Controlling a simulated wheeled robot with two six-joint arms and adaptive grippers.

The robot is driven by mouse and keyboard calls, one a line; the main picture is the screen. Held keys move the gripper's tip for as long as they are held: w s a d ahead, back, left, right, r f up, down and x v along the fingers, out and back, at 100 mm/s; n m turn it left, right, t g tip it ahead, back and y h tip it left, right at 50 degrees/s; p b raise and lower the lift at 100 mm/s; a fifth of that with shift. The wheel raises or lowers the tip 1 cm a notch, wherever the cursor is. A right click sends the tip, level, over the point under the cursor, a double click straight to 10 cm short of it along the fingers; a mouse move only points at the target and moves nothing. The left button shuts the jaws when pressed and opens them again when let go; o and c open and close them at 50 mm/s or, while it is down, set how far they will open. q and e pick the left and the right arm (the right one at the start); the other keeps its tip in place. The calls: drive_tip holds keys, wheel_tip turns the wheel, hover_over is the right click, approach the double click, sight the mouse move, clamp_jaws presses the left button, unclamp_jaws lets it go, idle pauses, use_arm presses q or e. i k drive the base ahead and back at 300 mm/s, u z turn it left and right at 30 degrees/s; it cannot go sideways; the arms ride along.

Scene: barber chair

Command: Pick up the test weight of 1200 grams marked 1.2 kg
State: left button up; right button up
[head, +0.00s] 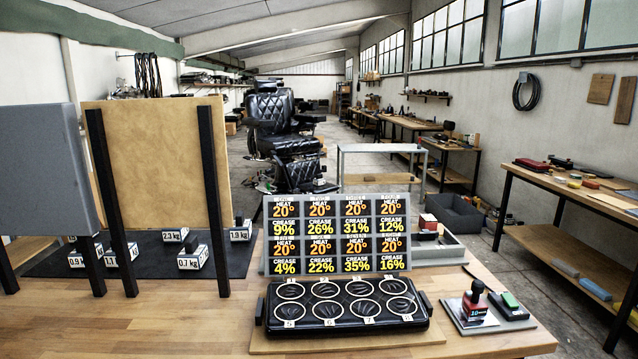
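Several white block weights with black tops stand on a dark mat (150,262) at the left of the wooden table. A block at the back left (84,238) has a small label that seems to read 1.2 kg; a dark post partly covers it. Near it are a block marked 0.9 kg (76,261) and one that looks like 1.1 kg (113,256), both partly behind posts. Further right are blocks marked 2.3 kg (174,235), 0.7 kg (191,262) and 1.9 kg (240,234). Neither gripper is in view.
A tan board (158,150) with dark posts (213,190) and a grey panel (40,170) stand upright around the weights. A display (337,236) and black tray (345,304) occupy the middle. Stamps (475,300) lie right. Bare wood shows at front left.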

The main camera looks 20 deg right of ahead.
sight(319, 181)
drive_tip(key=z, duration=2.75)
drive_tip(key=i, duration=3.95)
drive_tip(key=u, duration=2.6)
drive_tip(key=i, duration=4.75)
